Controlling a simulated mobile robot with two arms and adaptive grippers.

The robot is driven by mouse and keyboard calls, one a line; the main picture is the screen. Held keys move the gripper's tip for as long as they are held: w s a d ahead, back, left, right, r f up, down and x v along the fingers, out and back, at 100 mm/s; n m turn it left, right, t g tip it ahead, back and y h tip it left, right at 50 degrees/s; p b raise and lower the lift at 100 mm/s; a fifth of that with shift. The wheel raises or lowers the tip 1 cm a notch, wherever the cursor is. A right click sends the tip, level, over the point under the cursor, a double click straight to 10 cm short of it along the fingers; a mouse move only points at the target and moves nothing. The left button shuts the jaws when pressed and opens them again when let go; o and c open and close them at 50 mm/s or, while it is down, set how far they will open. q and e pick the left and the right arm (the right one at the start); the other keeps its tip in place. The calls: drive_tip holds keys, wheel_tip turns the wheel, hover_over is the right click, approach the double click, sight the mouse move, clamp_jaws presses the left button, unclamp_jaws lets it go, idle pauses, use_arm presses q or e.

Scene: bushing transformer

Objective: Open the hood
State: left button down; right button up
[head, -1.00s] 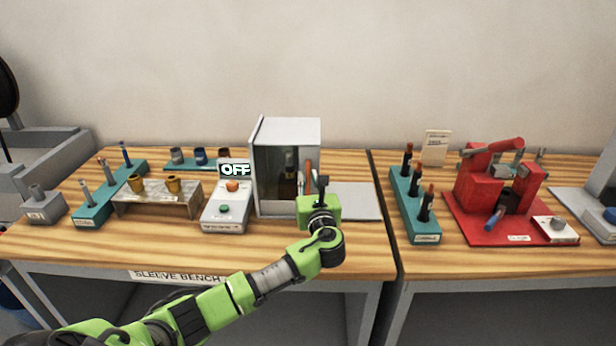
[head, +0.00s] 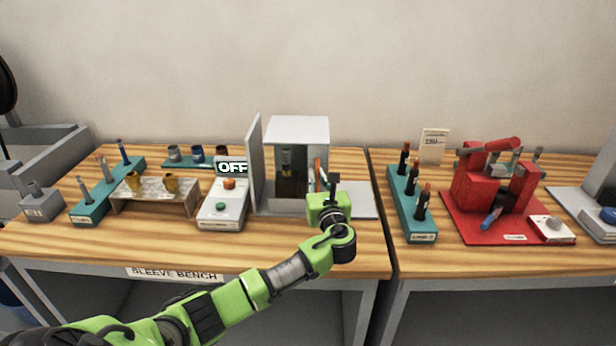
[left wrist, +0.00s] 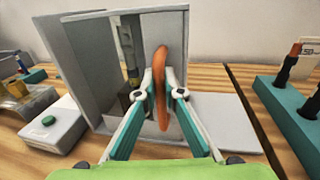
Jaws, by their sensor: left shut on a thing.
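The hood (head: 298,130) is a light grey box-like cover with an open or see-through front, on the bench in the middle of the head view. It stands right of an upright grey side panel (head: 254,165), with a gap between them at the top. The hood also shows in the left wrist view (left wrist: 165,22). My left gripper (head: 323,188) is at the hood's right front. In the left wrist view its fingers (left wrist: 162,88) are shut on the hood's upright orange handle (left wrist: 161,60). A dark fixture (head: 288,175) stands inside. My right gripper is out of view.
A control box (head: 222,205) with orange and green buttons and an OFF sign stands left of the hood. A flat grey plate (head: 358,200) extends right. Beyond the bench gap are a teal rack (head: 413,205) and a red press (head: 485,190).

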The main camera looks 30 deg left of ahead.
use_arm(q)
drive_tip(key=w+d+b, duration=0.3)
drive_tip(key=w+d, duration=0.5)
drive_tip(key=d, duration=0.5)
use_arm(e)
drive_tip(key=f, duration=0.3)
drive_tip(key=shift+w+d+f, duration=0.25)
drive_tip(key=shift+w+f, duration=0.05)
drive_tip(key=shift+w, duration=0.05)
use_arm(q)
drive_tip(key=c, duration=2.4)
unclamp_jaws()
drive_tip(key=v, duration=1.2)
drive_tip(key=shift+s, duration=0.1)
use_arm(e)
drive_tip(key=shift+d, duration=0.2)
